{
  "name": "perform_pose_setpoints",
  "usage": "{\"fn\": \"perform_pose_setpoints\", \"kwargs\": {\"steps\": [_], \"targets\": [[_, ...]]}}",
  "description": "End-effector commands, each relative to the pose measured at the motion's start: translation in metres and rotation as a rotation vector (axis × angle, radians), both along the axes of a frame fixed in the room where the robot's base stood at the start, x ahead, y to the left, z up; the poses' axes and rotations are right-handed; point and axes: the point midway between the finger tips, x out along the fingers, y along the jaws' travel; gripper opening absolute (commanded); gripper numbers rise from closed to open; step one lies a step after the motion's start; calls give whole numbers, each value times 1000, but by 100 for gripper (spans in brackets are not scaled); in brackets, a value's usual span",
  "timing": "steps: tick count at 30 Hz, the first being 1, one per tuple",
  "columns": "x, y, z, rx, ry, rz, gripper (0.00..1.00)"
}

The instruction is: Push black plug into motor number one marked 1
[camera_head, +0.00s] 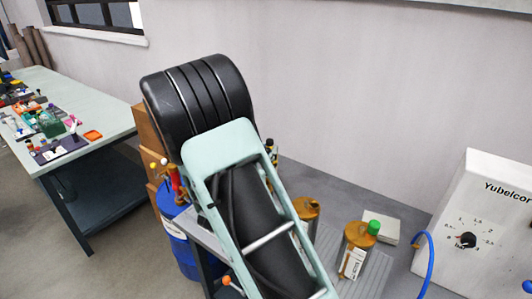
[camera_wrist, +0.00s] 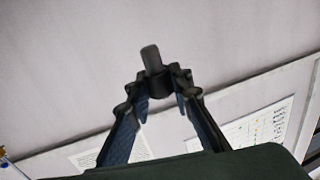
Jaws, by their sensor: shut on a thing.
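In the wrist view my gripper (camera_wrist: 158,86) is shut on a dark cylindrical plug (camera_wrist: 151,58). The plug sticks out beyond the fingertips, against a plain pale wall, and touches nothing else that I can see. In the head view my own arm fills the middle and hides the gripper and the plug. No motor marked 1 can be made out in either view.
A white Yubelcor box (camera_head: 490,222) with a dial stands at the right, with a blue tube (camera_head: 430,262) beside it. Brown bottles (camera_head: 356,245) stand near the centre, and a blue drum (camera_head: 182,245) is left of my arm. A cluttered table (camera_head: 105,115) is at the left.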

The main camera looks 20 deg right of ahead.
Motion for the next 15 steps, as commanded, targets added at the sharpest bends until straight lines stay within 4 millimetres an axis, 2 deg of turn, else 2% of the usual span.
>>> {"fn": "perform_pose_setpoints", "kwargs": {"steps": [11,15], "targets": [[0,0,-1,0,-1,-1,0],[0,0,-11,0,0,-1,0]]}}
